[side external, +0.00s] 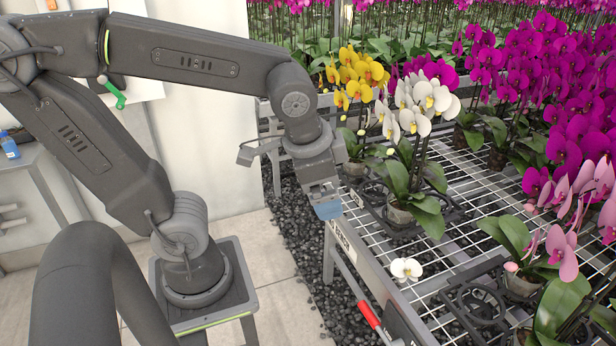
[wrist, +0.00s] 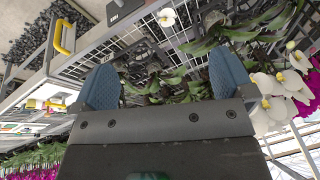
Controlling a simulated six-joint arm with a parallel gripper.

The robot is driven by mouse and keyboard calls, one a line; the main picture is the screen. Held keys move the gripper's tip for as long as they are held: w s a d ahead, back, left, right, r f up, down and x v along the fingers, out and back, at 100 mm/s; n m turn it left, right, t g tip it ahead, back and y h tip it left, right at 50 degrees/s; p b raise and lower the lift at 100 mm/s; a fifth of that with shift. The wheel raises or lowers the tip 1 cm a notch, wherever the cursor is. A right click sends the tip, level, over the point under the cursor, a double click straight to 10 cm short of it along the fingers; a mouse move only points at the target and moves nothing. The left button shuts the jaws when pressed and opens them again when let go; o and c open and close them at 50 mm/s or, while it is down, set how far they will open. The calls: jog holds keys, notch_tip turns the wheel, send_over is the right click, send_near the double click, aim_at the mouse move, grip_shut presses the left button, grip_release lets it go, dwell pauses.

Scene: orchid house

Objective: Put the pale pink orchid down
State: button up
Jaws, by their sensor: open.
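The pale pink orchid (side external: 563,252) stands at the right of the side view, with its leaves and a clear pot (side external: 522,284) over the wire bench; its upper blooms reach the picture's right edge. My gripper (side external: 327,208) is well to the left of it, at the bench's near left edge, pointing down. In the wrist view my gripper's two blue fingers (wrist: 165,82) are wide apart with nothing held between them. I cannot make out the pale pink orchid in the wrist view.
A white orchid (side external: 409,122) and a yellow orchid (side external: 361,73) stand on the wire bench (side external: 455,165) right of my gripper. Black ring holders (side external: 478,300) sit near the front. A loose white bloom (side external: 407,269) lies at the bench edge. Magenta orchids (side external: 505,65) crowd the back right.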

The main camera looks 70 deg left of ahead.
jog(key=s+n+t, duration=0.1)
jog(key=s+r+n+h, duration=0.1)
jog(key=n, duration=0.1)
jog(key=shift+s+r+t, duration=0.2)
jog(key=shift+s+t, duration=0.1)
jog(key=shift+t, duration=0.1)
dwell(1.3)
